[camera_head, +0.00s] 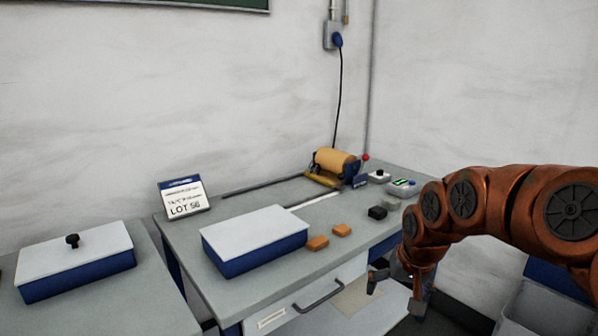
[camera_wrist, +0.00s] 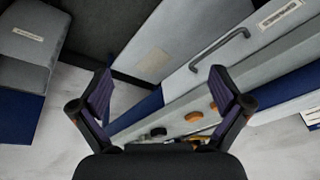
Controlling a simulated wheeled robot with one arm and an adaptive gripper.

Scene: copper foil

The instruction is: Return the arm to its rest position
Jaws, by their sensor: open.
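My arm (camera_head: 480,200) is copper-orange and reaches in from the right edge of the head view, bent downward at its end. My gripper (camera_head: 400,292) hangs in front of the workbench's right front corner, apart from the bench. In the wrist view my gripper (camera_wrist: 162,95) shows two dark fingers spread wide with nothing between them that it holds. Behind the fingers the wrist view shows the bench front with its drawer handle (camera_wrist: 222,48) and the floor.
The workbench (camera_head: 270,290) carries a white-lidded blue box (camera_head: 255,238), two orange blocks (camera_head: 317,243) (camera_head: 342,230), a black block (camera_head: 377,212), a LOT 56 sign (camera_head: 184,198) and a roll machine (camera_head: 334,166). Another lidded box (camera_head: 75,262) stands left. A grey bin (camera_head: 545,305) is below my arm.

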